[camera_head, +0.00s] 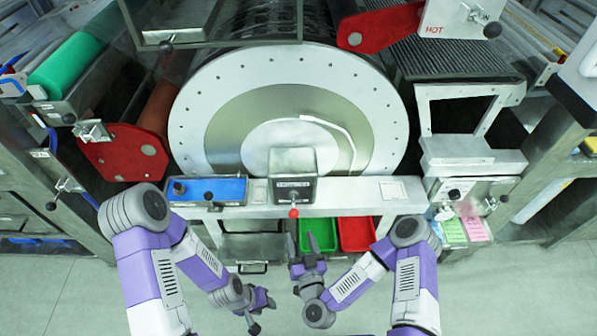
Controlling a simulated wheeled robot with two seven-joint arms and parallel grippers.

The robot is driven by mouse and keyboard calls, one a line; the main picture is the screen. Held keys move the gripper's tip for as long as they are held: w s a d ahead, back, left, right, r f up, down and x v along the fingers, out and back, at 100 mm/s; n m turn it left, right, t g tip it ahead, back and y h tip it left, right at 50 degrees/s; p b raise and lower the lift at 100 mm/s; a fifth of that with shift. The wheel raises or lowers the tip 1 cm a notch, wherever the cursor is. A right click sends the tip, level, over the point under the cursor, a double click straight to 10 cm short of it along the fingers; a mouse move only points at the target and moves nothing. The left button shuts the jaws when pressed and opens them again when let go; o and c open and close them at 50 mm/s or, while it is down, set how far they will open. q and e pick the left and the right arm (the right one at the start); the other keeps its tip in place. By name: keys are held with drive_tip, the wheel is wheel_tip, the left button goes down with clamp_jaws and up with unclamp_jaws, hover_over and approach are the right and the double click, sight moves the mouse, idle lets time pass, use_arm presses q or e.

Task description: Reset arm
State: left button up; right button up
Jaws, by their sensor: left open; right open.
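My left gripper (264,311) is open and empty in the lower middle of the head view, over the floor in front of the machine. My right gripper (303,245) is open just right of it and higher up, its fingers pointing up toward the machine's front. Its fingertips overlap the green tray in the picture and sit below the red knob (293,213). I see nothing between the fingers of either gripper. The large round drum (193,115) stands behind both grippers.
A grey box (292,178) and a blue panel (230,190) sit on the front ledge. Below it are a green tray (326,230) and a red tray (357,234). Red brackets (128,152) flank the drum. The floor (510,295) is clear at lower right.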

drive_tip(key=s+f+n+g+y, duration=0.25)
drive_tip(key=s+f+g, duration=0.25)
drive_tip(key=f+g, duration=0.5)
drive_tip(key=s+d+f+m+g+h, duration=0.1)
drive_tip(key=s+d+f+m+g, duration=0.2)
drive_tip(key=s+d+g, duration=0.3)
drive_tip(key=s+d+m, duration=0.1)
drive_tip(key=s, duration=0.1)
drive_tip(key=shift+s+d+f+m+h, duration=0.15)
drive_tip(key=shift+s+f+m+h, duration=0.2)
drive_tip(key=shift+s+d+r+m+g, duration=0.1)
drive_tip(key=shift+s+d+m+g, duration=0.2)
drive_tip(key=shift+s+g, duration=0.25)
